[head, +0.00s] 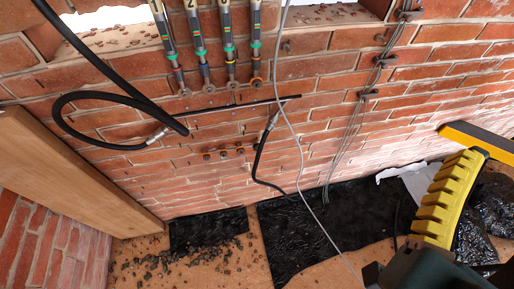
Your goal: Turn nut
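Several rods with coloured bands, one of them at the left (168,42) and one at the right (255,40), hang down the brick wall in a row. Each ends at a small rusty round fitting, such as the left one (184,91) and the right one (256,82). Lower on the wall is a short row of small orange-brown fittings (223,153). Which of these is the nut I cannot tell; they are too small to make out.
A thick black hose (75,130) loops in front of the wall at left, near a thin dark bar (250,103). A thin grey cable (279,90) crosses the middle. A wooden beam (75,165) stands at left. Black sheeting (330,225) and rubble (185,258) cover the floor.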

